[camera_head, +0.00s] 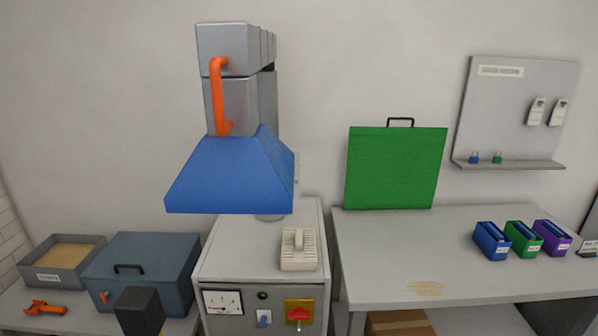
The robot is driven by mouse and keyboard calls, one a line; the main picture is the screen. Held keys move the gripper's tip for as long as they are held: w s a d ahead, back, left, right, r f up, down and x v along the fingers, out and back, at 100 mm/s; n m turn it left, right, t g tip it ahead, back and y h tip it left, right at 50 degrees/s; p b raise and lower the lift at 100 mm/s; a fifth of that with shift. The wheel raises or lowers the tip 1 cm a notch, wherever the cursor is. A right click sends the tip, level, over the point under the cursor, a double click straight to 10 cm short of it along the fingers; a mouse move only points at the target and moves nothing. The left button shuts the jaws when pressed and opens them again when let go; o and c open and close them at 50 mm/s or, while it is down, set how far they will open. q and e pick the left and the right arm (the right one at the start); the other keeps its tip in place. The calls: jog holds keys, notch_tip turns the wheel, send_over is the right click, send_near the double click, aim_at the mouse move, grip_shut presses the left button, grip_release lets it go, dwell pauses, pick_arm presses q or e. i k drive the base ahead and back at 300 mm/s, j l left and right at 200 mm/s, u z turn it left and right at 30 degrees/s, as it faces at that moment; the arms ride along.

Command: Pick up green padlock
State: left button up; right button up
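A small green padlock (497,157) stands on the narrow ledge of the grey wall board at the upper right. A similar blue padlock (473,158) stands just to its left, with a small gap between them. Both are small in the view, and their shackles are hard to make out.
The grey board (499,105) holds two white tags. Below it, a grey table (400,255) carries blue, green and purple bins at the right and a large green panel (395,168) at the back left. A blue hood (230,178) hangs over a cabinet.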

aim_at(496, 159)
jog(key=z, duration=1.25)
jog(key=i+l, duration=0.45)
jog(key=l, duration=0.15)
jog(key=i+l, duration=0.4)
jog(key=l, duration=0.2)
jog(key=i+l, duration=0.45)
jog(key=l, duration=0.15)
jog(key=i+l, duration=0.4)
jog(key=l, duration=0.2)
jog(key=z, duration=0.05)
